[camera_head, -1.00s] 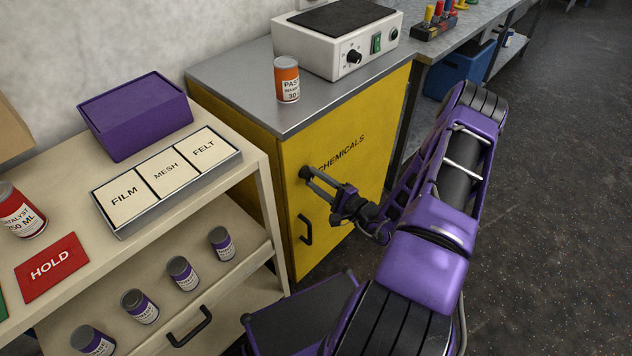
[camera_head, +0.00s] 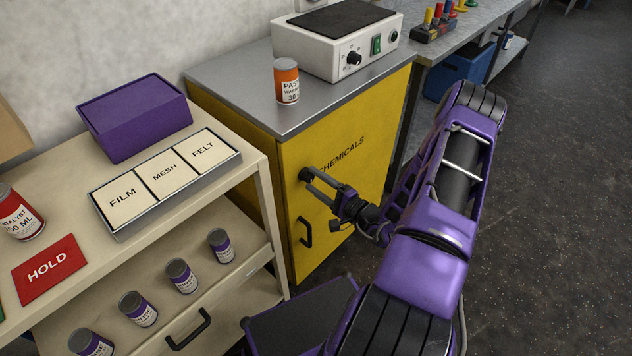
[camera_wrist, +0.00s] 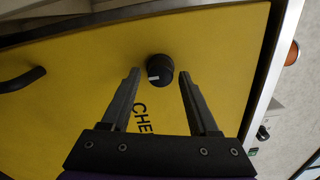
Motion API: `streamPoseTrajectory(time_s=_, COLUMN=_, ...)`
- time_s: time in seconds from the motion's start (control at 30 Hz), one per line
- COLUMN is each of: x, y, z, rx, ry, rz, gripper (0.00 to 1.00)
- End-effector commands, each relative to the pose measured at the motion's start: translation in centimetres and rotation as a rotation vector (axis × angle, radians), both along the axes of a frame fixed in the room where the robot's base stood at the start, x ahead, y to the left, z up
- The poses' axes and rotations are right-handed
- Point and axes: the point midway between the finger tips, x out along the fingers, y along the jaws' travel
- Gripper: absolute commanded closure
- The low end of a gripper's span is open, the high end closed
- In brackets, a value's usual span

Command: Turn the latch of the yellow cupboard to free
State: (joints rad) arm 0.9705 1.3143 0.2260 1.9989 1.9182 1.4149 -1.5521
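The yellow cupboard (camera_head: 345,190) has a closed door lettered CHEMICALS. Its latch (camera_wrist: 159,68) is a round black knob with a white mark, which lies toward the knob's lower left in the wrist view. My gripper (camera_wrist: 159,76) is open, with one finger on each side of the knob and the tips close to it; I see a gap on both sides. In the head view, my gripper (camera_head: 312,181) reaches the door at the knob, whose face is mostly hidden by the fingers. A black door handle (camera_head: 306,233) sits below the knob.
A beige shelf unit (camera_head: 262,168) stands left of the cupboard, bearing a purple box (camera_head: 135,117) and a label tray (camera_head: 236,161). An orange-labelled can (camera_head: 287,82) and a white hotplate (camera_head: 325,55) stand on the cupboard top. Floor to the right is clear.

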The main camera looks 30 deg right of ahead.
Motion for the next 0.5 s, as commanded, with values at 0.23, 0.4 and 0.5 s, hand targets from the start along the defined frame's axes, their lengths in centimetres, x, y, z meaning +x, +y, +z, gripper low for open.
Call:
streamPoseTrajectory(time_s=0.23, x=0.0, y=0.0, z=0.0, rx=0.001, ry=-0.001, rz=0.001, gripper=0.29)
streamPoseTrajectory(time_s=0.4, x=-0.4, y=-0.2, z=0.0, rx=0.002, ry=-0.001, rz=0.000, gripper=0.29)
streamPoseTrajectory(time_s=0.5, x=-1.5, y=-0.6, z=0.0, rx=0.001, ry=0.000, rz=-0.002, gripper=0.29)
